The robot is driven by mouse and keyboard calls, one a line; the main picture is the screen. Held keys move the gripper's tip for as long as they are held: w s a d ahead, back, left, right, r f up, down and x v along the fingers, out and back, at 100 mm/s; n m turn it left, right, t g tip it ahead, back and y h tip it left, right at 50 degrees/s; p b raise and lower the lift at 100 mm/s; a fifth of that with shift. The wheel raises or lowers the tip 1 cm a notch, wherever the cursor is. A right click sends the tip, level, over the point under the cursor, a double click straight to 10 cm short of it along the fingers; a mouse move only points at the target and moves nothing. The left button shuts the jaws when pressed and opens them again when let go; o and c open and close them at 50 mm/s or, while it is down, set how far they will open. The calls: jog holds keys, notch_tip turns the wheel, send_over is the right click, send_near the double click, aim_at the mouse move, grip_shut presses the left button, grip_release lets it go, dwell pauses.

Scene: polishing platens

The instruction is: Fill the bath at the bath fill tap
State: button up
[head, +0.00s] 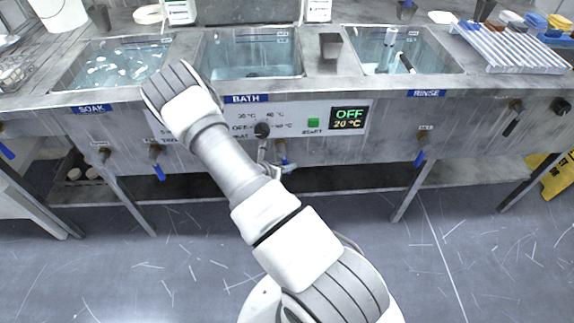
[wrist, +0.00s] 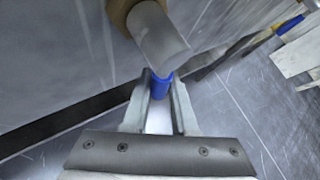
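The bath (head: 252,85) is the middle basin, marked by a blue BATH label (head: 246,99). Its inside is teal and dull; I cannot tell its water level. Below its front panel is a tap with a blue lever (head: 288,166), partly hidden by my arm. In the wrist view, the tap's brass-and-steel body (wrist: 158,38) is just ahead, with the blue lever (wrist: 161,86) below it. My gripper (wrist: 161,88) has one finger on each side of this lever, which fills the narrow gap. In the head view, my gripper (head: 268,153) is mostly hidden behind my arm.
The SOAK basin (head: 75,85) is left and the RINSE basin (head: 445,68) right, each with blue-levered taps below. The bath panel has a dial (head: 262,130), a green start button (head: 313,122) and a display (head: 348,118) reading OFF, 20 °C. Table legs flank open floor.

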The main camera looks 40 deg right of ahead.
jog(key=o, duration=0.4)
jog(key=p+v, duration=0.4)
jog(key=v, duration=1.3)
jog(key=shift+a+r, duration=0.15)
jog(key=shift+r, duration=0.05)
jog(key=shift+c, duration=0.2)
